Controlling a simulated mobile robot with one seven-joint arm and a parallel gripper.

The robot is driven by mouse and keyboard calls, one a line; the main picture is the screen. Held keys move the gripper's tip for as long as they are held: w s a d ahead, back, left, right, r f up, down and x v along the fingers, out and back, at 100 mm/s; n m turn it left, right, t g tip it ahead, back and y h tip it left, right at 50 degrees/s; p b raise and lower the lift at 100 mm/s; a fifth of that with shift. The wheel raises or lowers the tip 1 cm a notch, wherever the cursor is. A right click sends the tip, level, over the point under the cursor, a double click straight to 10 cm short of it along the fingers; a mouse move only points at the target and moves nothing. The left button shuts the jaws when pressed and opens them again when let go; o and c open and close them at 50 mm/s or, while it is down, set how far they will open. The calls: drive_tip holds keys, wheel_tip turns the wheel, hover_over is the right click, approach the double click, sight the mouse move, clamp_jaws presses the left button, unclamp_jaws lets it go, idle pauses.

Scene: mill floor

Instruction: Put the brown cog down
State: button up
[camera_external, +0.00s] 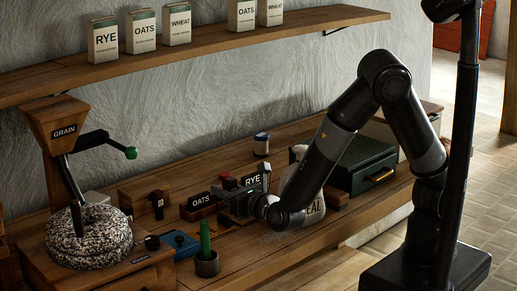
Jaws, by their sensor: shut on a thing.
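My gripper (229,203) is low over the workbench, just right of the OATS sign (201,200) and in front of the RYE sign (252,180). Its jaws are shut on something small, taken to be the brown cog. The cog's shape cannot be made out at this size, and the dark gripper body hides most of it. I cannot tell whether the held thing touches the bench.
A grain mill (58,128) with a round stone (90,238) stands at left. A white MEAL sack (316,207) and green drawer box (360,164) are right.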

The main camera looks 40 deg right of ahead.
wheel_tip(320, 180, up, 17)
drive_tip(key=w+d+m+g+h, duration=0.2)
drive_tip(key=w+d+m+h, duration=0.15)
drive_tip(key=d, duration=0.75)
drive_tip(key=w+d+m+g+h, duration=0.1)
drive_tip(key=w+d+m+h, duration=0.3)
drive_tip(key=d, duration=0.6)
drive_tip(key=w+d+m+g+h, duration=0.25)
drive_tip(key=d+h, duration=0.35)
drive_tip(key=d, duration=0.5)
drive_tip(key=s+d+m+g+h, duration=0.2)
drive_tip(key=s+d+m+g, duration=0.15)
drive_tip(key=d, duration=0.55)
drive_tip(key=s+d+m+g+h, duration=0.1)
drive_tip(key=s+d+m+g, duration=0.15)
drive_tip(key=d+g, duration=0.45)
drive_tip(key=s+d+m+g+h, duration=0.2)
drive_tip(key=s+d, duration=0.2)
drive_tip(key=d, duration=0.7)
drive_tip(key=w+a+f, duration=0.2)
drive_tip(key=f, duration=0.2)
drive_tip(key=w+a+f, duration=0.3)
drive_tip(key=f, duration=0.1)
drive_tip(key=w+a+f, duration=0.3)
drive_tip(key=f, duration=0.1)
drive_tip(key=shift+w+a+f, duration=0.1)
drive_tip(key=shift+f, duration=2.3)
